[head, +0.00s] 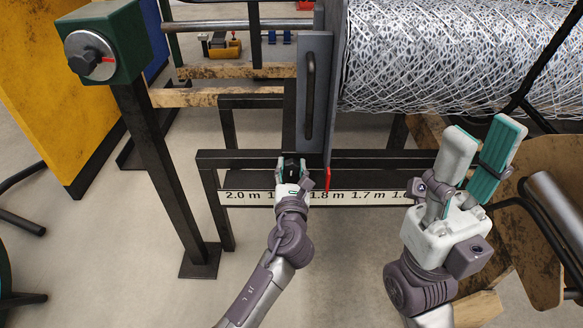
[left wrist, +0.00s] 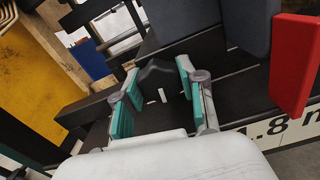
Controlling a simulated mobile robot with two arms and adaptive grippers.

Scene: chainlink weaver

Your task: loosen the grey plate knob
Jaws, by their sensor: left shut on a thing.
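My left gripper (head: 292,170) is shut on the black knob, below the plate. In the left wrist view the black knob (left wrist: 157,74), with a small white mark, sits between the teal finger pads. My right gripper (head: 478,150) is open and empty, raised at the right.
The scale strip (head: 245,197) runs along the dark frame's front. A roll of wire mesh (head: 450,55) fills the upper right. A green box with a red-marked dial (head: 91,55) stands on a post at upper left. A wooden panel (head: 540,230) is at the right, near my right gripper.

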